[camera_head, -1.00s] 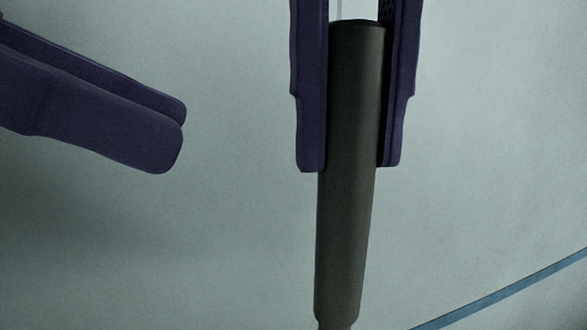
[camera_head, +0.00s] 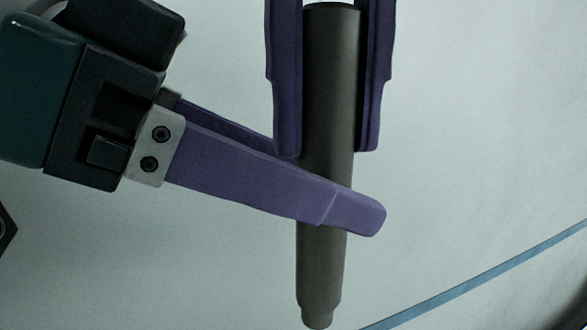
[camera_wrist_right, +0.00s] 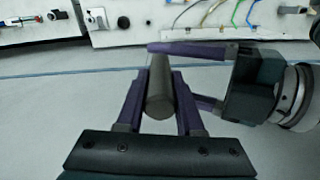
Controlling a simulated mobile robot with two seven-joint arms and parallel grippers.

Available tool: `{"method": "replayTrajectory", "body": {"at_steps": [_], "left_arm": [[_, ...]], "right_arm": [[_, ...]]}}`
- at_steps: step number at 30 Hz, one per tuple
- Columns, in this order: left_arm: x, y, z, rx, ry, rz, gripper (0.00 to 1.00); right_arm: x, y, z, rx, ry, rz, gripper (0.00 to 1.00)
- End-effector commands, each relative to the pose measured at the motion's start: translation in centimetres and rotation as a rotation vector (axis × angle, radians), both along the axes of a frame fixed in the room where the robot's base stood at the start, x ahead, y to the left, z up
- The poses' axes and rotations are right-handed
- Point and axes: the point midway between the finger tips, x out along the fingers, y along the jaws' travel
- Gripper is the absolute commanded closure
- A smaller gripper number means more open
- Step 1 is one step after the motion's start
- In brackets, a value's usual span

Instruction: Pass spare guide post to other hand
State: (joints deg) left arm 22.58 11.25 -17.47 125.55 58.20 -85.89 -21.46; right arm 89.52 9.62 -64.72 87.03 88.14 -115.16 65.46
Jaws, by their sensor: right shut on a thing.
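The spare guide post (camera_head: 330,90) is a dark grey cylinder with a narrower lower end, seen near the middle of the head view. My right gripper (camera_head: 327,145) is shut on its upper part, one purple finger on each side. My left gripper (camera_head: 345,200) reaches in from the left below the right fingers. Its near finger crosses in front of the post; its far finger passes behind and its tip is hidden. In the right wrist view, the post (camera_wrist_right: 160,95) stands between the right fingers, and the left fingers look spread around it with a gap.
A blue line (camera_head: 480,288) runs across the pale surface at lower right. In the right wrist view, a white board (camera_wrist_right: 125,22) with coloured cables and small parts stands at the back. The pale area around the grippers looks clear.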

Motion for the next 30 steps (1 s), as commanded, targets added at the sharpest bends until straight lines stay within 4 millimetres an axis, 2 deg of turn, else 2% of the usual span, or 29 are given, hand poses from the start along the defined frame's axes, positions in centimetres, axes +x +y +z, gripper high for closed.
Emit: {"method": "replayTrajectory", "body": {"at_steps": [2, 18, 28, 29, 30], "left_arm": [[-0.01, 0.02, 0.01, 0.0, 0.0, 0.0, 0.4], [0.17, 0.15, 0.02, 0.001, -0.001, 0.007, 1.0], [0.3, 0.25, 0.04, 0.001, -0.002, 0.012, 1.0], [0.32, 0.24, 0.12, -0.001, -0.003, 0.012, 1.0], [0.33, 0.24, 0.12, -0.001, -0.003, 0.013, 1.0]], "right_arm": [[0.01, 0.01, 0.04, 0.0, -0.001, 0.0, 1.0], [-0.11, 0.0, 0.02, -0.001, 0.004, 0.003, 1.0], [-0.18, -0.04, -0.01, -0.003, 0.006, 0.005, 1.0], [-0.18, -0.04, 0.0, -0.003, 0.006, 0.005, 0.63], [-0.17, -0.05, 0.0, -0.004, 0.006, 0.005, 0.58]]}}
